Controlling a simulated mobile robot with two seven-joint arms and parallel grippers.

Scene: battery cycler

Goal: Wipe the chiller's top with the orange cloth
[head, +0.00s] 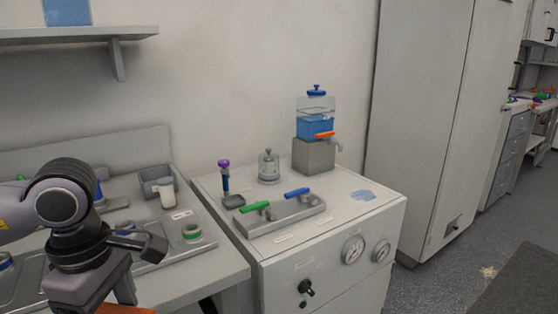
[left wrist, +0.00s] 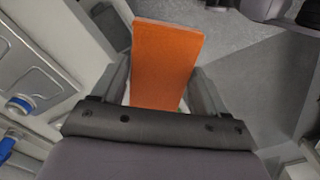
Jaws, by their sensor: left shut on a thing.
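My left gripper (head: 138,272) is at the lower left of the head view, in front of the left bench. It is shut on the orange cloth (left wrist: 165,62), which sticks out between the fingers in the left wrist view (left wrist: 160,88). In the head view only an edge of the cloth (head: 125,309) shows at the bottom. The chiller appears to be the white cabinet (head: 330,262) with dials and a black knob, right of the gripper and apart from it. A blue wet-looking patch (head: 363,195) lies on its top, near the right end. My right gripper is not in view.
On the cabinet top stand a grey valve tray (head: 283,222) with green and blue handles, a purple-capped tube (head: 225,178), a glass jar (head: 269,167) and a blue-filled tank (head: 315,122) on a grey block. The left bench (head: 215,262) holds several items. A tall cabinet (head: 425,120) stands right.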

